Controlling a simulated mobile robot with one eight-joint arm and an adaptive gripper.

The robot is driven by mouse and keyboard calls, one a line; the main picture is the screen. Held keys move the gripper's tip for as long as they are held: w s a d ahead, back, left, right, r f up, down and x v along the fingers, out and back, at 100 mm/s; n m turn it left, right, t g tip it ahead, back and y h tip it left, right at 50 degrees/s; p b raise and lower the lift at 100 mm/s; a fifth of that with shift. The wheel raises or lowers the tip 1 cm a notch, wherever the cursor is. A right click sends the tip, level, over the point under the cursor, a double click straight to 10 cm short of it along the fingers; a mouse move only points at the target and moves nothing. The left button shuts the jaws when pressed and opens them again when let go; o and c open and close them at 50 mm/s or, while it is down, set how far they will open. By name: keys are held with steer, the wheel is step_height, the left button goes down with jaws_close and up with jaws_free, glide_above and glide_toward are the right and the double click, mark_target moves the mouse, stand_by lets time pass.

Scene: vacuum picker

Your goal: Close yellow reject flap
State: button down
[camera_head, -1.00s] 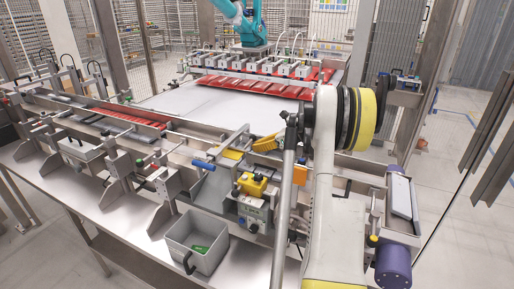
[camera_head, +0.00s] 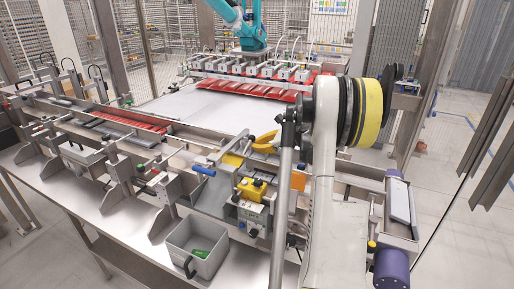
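A flat yellow plate (camera_head: 232,160) lies at the machine's near edge, just right of a blue-tipped handle (camera_head: 203,170). A thicker yellow-orange piece (camera_head: 264,144) shows just left of my arm, partly hidden by it. I cannot tell for certain which of these is the reject flap, or how far it stands open. My white arm, with black and yellow rings at its upper joint, fills the right middle of the view. I cannot make out my gripper; it seems hidden behind the arm.
A grey open bin (camera_head: 181,240) with a green item stands on the near steel shelf. Levers and clamps line the left edge. A purple cylinder (camera_head: 392,268) is at lower right.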

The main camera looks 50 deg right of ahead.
mark_target(254, 140)
steer(key=r+n+h, duration=0.1)
steer(key=a+r+n+t+h, duration=0.1)
steer(key=r, duration=0.1)
steer(key=shift+s+n, duration=0.15)
steer(key=shift+n, duration=0.25)
steer(key=a+r+n+t+h, duration=0.2)
steer(key=n, duration=0.1)
steer(key=shift+s+a+r+b, duration=0.15)
steer(key=shift+s+a+b, duration=0.05)
steer(key=shift+s+b, duration=0.1)
steer(key=shift+s+a+r, duration=0.2)
steer(key=shift+a+r, duration=0.3)
steer(key=shift+a, duration=0.3)
steer(key=shift+s+a, duration=0.1)
steer(key=shift+s, duration=0.05)
